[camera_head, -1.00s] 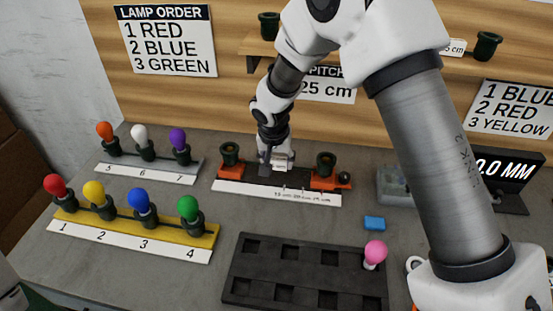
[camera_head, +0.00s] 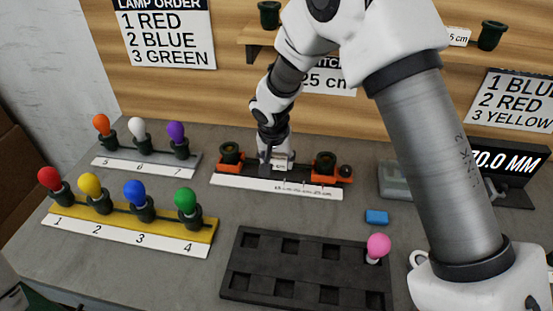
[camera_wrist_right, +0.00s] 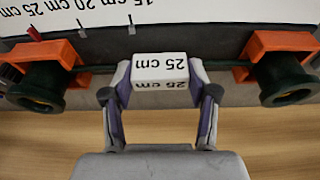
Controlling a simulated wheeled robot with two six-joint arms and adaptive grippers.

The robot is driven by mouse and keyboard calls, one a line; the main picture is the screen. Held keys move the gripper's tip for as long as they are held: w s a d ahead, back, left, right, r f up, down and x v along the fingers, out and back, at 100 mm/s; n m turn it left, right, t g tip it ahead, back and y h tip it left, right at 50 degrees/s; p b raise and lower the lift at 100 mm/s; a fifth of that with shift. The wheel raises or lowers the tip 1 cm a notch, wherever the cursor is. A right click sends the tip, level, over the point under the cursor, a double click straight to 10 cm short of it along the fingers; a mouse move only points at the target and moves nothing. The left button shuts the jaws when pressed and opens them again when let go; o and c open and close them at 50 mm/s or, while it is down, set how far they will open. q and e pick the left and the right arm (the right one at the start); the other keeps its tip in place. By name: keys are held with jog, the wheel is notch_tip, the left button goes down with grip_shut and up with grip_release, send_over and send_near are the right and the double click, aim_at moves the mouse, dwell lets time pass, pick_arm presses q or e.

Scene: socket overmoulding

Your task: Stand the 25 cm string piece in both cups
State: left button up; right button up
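The 25 cm string piece is two dark green sockets joined by a thin dark cord with a white "25 cm" tag (camera_wrist_right: 160,70). Its left socket (camera_head: 230,150) and right socket (camera_head: 324,161) stand upright in two orange cups. In the head view the left cup (camera_head: 222,171) and right cup (camera_head: 338,176) wrap round the sockets' lower parts; their bottoms are hidden. My right gripper (camera_head: 277,165) is between the cups; in the right wrist view its fingers (camera_wrist_right: 160,90) are closed against both sides of the tag. My left gripper is not in view.
A white length-marked strip (camera_head: 265,187) fronts the fixture. Lamp racks (camera_head: 130,237) stand left, a black slotted tray (camera_head: 305,270) with a pink lamp (camera_head: 378,245) in front. A shelf (camera_head: 370,45) is behind.

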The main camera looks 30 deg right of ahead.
jog(key=o, duration=0.4)
jog(key=shift+r, duration=0.1)
jog(key=v, duration=1.1)
jog(key=shift+s+r, duration=0.1)
jog(key=shift+r, duration=0.25)
